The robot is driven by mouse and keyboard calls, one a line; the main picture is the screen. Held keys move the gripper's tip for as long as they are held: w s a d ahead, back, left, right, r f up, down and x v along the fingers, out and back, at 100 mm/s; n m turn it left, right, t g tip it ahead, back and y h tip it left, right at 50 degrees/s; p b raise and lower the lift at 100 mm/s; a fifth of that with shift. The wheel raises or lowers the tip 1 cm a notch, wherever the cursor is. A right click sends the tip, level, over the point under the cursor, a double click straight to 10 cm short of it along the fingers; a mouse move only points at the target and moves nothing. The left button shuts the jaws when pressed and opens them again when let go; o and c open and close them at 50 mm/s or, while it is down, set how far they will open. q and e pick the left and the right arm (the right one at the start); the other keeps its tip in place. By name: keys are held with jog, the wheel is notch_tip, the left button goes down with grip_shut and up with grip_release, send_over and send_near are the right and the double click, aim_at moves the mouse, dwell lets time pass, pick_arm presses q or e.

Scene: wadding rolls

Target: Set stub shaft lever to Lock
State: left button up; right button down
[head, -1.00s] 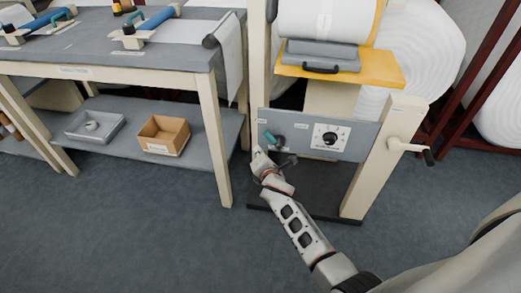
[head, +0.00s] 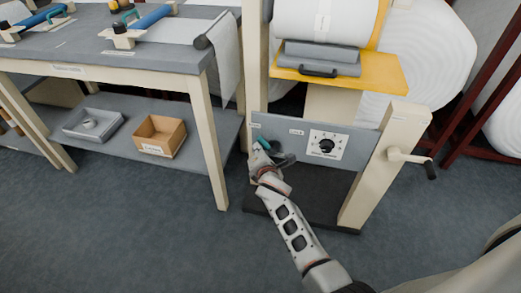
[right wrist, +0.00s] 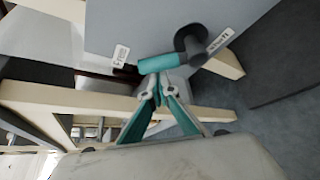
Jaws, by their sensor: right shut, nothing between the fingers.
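The stub shaft lever has a teal grip (right wrist: 160,63) and a dark pivot (right wrist: 190,42) on the grey panel of the stand. In the right wrist view the grip points left from the pivot, between two small labels whose words I cannot read. In the head view the teal grip (head: 264,146) shows at the panel's left end, partly hidden by my right gripper (head: 260,154). The right gripper is shut and empty. Its fingertips (right wrist: 154,87) are just below the grip in the wrist view; I cannot tell whether they touch it. My left gripper is not in view.
The grey panel (head: 300,157) also carries a black dial (head: 326,145) on a white plate. A crank handle (head: 410,158) sticks out at the stand's right post. A workbench (head: 110,60) stands left, with a cardboard box (head: 160,137) on its shelf. Floor in front is clear.

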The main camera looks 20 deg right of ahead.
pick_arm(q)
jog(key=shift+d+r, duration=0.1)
pick_arm(e)
jog(key=shift+d, duration=0.1)
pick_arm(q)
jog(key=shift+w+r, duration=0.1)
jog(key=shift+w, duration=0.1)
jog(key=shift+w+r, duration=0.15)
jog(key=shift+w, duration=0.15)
pick_arm(e)
jog(key=shift+s+d+r, duration=0.1)
